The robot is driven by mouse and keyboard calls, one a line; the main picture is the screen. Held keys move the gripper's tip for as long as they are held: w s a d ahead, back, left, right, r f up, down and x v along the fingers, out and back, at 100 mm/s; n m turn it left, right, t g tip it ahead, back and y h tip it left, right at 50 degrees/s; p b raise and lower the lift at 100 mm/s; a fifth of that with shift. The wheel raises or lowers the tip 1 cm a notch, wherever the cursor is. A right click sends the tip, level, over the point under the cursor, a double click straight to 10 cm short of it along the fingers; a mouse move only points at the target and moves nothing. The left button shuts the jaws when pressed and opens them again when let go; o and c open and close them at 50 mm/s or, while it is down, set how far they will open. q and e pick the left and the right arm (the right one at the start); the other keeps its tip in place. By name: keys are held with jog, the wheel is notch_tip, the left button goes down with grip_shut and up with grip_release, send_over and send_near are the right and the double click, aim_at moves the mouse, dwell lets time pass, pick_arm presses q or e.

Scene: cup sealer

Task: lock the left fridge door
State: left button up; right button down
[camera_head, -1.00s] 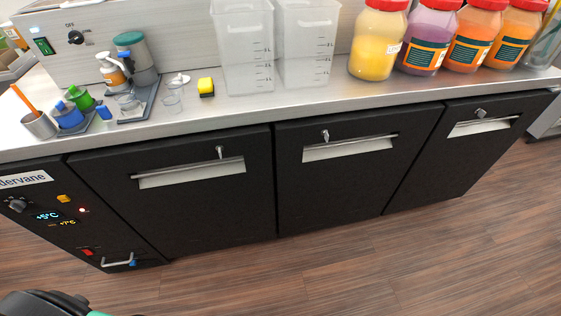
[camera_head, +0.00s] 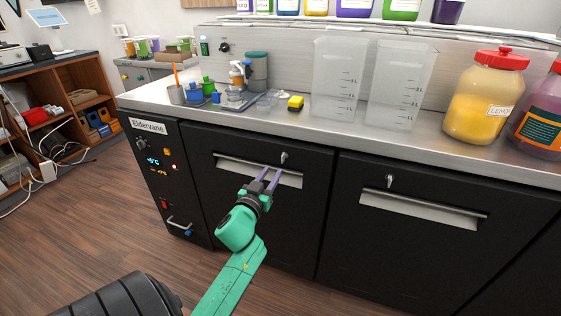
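The left fridge door (camera_head: 250,215) is a black panel beside the control panel, and it looks closed. Its silver handle (camera_head: 231,171) runs across its upper part. A small metal key (camera_head: 284,157) sits in the lock above the handle's right part. My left gripper (camera_head: 270,178) is in front of this door, just below and left of the key. Its two purple fingers are apart with a gap between them, and nothing shows in it. Whether the fingers touch the handle I cannot tell. My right gripper is not in view.
The middle fridge door (camera_head: 400,240) has its own key (camera_head: 389,181) and handle. The control panel (camera_head: 162,170) is at left.

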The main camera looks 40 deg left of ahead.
aim_at(282, 159)
pick_arm(q)
jog(key=x, duration=0.7)
jog(key=shift+w+a+f, duration=0.1)
jog(key=shift+w+a, duration=0.05)
jog(key=shift+w, duration=0.25)
grip_shut()
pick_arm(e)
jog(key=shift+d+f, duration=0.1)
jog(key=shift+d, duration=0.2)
pick_arm(q)
jog(key=shift+m, duration=0.3)
jog(key=m, duration=0.5)
jog(key=m+b, duration=0.1)
jog(key=m, duration=0.2)
jog(key=shift+d+f, duration=0.15)
jog(key=shift+d, duration=0.1)
jog(key=m, duration=0.4)
jog(key=shift+w+f+m, duration=0.1)
jog(key=shift+f+m, duration=0.05)
jog(key=shift+m, duration=0.15)
jog(key=m+b, duration=0.1)
jog(key=m, duration=0.3)
jog(key=shift+d+f+m, duration=0.1)
jog(key=shift+m, duration=0.2)
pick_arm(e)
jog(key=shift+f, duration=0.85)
